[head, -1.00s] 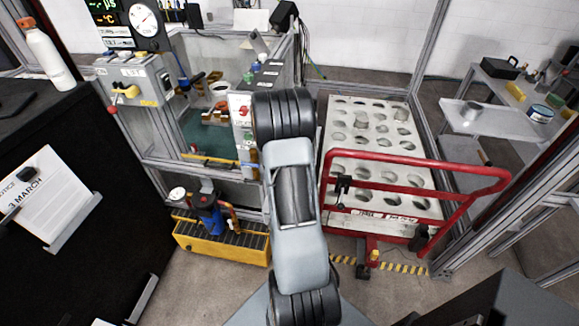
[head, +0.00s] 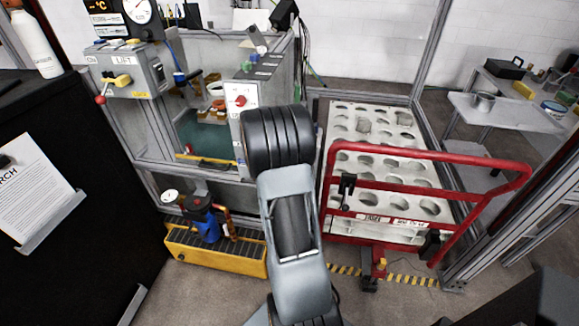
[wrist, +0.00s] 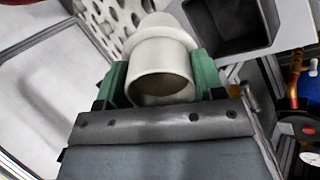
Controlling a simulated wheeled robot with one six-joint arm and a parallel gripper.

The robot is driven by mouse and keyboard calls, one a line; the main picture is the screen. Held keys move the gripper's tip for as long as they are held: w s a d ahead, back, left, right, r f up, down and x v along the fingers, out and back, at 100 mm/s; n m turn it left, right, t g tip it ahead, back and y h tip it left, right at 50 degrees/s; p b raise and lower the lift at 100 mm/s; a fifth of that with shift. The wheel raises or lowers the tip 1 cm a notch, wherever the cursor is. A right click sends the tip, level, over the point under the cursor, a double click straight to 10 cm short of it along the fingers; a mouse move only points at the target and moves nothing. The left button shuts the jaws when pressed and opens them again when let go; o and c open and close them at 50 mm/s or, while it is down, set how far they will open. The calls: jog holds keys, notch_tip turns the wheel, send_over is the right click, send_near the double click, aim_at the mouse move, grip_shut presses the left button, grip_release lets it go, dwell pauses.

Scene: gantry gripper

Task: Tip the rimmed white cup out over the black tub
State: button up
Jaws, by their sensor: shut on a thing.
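The rimmed white cup (wrist: 161,75) is in my gripper (wrist: 162,88), between its two green fingers, in the wrist view. A wide white rim flares at its far end, and its near end shows a shaded, tan-grey hollow. I cannot tell what it contains. The black tub (wrist: 275,20) is a dark square-topped container at the upper right of the wrist view, just beyond and to the right of the cup. The part of its inside in view is dark grey. In the head view my arm hides the gripper, and I cannot make out the cup or tub.
A red-railed cart (head: 430,160) with a white holed top (head: 376,128) stands right of my arm. A yellow crate (head: 215,256) with a blue pump (head: 203,222) is on the floor at the left. A grey control box (head: 130,75) is above it.

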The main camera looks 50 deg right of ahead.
jog(key=shift+f+g+h+b, duration=0.3)
jog(key=shift+f+h+b, duration=0.8)
jog(key=shift+b, duration=1.95)
jog(key=d+f+h+b, duration=0.1)
jog(key=h+b, duration=0.1)
jog(key=b, duration=0.2)
jog(key=d+f+g+h+b, duration=0.1)
jog(key=h+b, duration=0.1)
jog(key=b, duration=0.3)
jog(key=s+d+f+h+b, duration=0.1)
jog(key=d+h+b, duration=0.1)
jog(key=b, duration=0.3)
jog(key=shift+f, duration=0.15)
jog(key=g+h+b, duration=0.1)
jog(key=h+b, duration=0.2)
jog(key=b, duration=0.4)
jog(key=shift+d+h+b, duration=0.1)
jog(key=shift+h+b, duration=0.25)
jog(key=shift+h, duration=0.05)
jog(key=shift+r+h+b, duration=0.35)
jog(key=shift+h+b, duration=0.15)
jog(key=shift+b, duration=0.35)
jog(key=shift+r+g+h+b, duration=0.15)
jog(key=shift+g+h+b, duration=0.15)
jog(key=shift+b, duration=0.1)
jog(key=shift+r, duration=0.15)
